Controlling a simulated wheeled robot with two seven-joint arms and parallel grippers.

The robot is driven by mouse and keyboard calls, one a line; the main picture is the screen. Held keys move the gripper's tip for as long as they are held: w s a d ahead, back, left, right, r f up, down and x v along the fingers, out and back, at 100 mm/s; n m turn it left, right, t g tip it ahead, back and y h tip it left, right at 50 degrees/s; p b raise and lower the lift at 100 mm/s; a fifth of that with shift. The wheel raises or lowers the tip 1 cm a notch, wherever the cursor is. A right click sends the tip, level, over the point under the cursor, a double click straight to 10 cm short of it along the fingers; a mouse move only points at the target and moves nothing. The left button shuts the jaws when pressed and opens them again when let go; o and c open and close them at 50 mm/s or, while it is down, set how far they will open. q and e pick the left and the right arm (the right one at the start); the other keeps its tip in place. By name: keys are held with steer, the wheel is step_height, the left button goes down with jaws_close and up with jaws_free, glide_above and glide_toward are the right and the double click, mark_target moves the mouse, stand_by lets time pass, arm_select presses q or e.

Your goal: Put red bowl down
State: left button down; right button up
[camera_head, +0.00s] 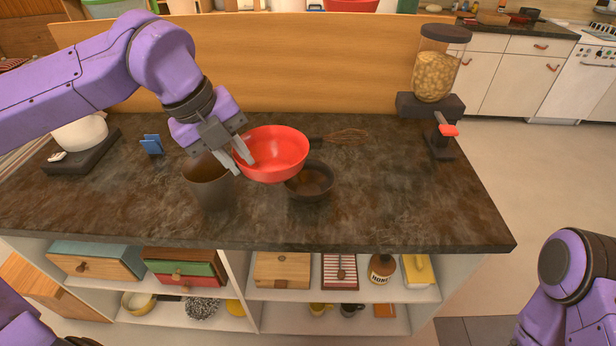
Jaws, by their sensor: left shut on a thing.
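A red bowl (278,150) is upright, slightly tilted, above the dark stone counter (400,205). My left gripper (240,162) is shut on the bowl's left rim. In the picture, the bowl overlaps the back of a dark brown bowl (310,184) on the counter. I cannot tell whether the two touch.
A whisk (345,136) lies behind the bowls. A dispenser (436,75) stands at the back right, a blue holder (152,145) and a black-based appliance (82,145) at the left. A wooden panel (320,60) closes the back. The counter's right front is clear.

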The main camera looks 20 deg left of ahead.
mark_target(265, 145)
arm_select(q)
steer(key=w+f, duration=0.1)
steer(key=w, duration=0.1)
steer(key=w+d+f+p, duration=0.1)
steer(key=w, duration=0.1)
steer(key=w+f+p, duration=0.1)
steer(key=w, duration=0.2)
steer(key=shift+w+d, duration=0.1)
steer(key=shift+d, duration=0.3)
steer(key=w+f, duration=0.1)
steer(key=f, duration=0.1)
steer(key=w+f+p, duration=0.1)
steer(key=w+f, duration=0.1)
steer(key=w+d+f, duration=0.1)
steer(key=f, duration=0.1)
steer(key=shift+w+p, duration=0.4)
steer(key=x, duration=0.3)
steer(key=shift+s+a+f+p, duration=0.15)
steer(key=shift+a+f+p, duration=0.15)
steer(key=shift+p, duration=0.05)
steer(key=shift+f, duration=0.1)
steer(key=shift+f+b, duration=0.3)
steer(key=shift+b, duration=0.1)
steer(key=shift+f, duration=0.3)
steer(key=c, duration=1.1)
jaws_free()
steer(key=shift+o, duration=0.2)
steer(key=shift+r, duration=0.1)
